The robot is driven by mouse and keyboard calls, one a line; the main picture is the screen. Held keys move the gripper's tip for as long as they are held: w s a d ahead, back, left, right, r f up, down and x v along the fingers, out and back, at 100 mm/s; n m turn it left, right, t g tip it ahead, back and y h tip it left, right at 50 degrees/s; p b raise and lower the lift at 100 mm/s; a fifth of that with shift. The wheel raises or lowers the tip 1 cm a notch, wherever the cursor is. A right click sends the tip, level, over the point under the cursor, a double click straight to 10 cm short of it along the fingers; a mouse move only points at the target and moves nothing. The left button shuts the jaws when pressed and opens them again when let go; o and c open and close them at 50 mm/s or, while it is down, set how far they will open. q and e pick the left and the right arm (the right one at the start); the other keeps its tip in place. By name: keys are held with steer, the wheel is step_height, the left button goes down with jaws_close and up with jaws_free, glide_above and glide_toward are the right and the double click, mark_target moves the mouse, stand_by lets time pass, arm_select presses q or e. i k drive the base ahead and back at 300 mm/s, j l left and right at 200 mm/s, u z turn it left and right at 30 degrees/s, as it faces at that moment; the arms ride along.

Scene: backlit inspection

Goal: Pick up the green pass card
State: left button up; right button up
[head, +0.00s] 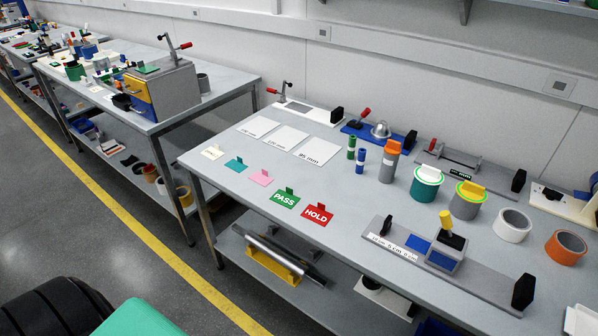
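The green pass card (285,199) lies on the grey table near its front edge, with white letters reading PASS and a small upright green tab at its back. The red HOLD card (318,215) lies just to its right, and a pink card (260,177) lies to its left. Nothing covers the pass card. Neither of my grippers shows in the head view.
A teal card (235,164) and a cream card (212,152) continue the row leftward. White size plates (288,138) lie behind. A grey slide fixture (455,262) stands to the right. Green and blue cylinders (361,160) and cups stand farther back.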

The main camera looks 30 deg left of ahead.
mark_target(287, 199)
steer(key=u, duration=1.05)
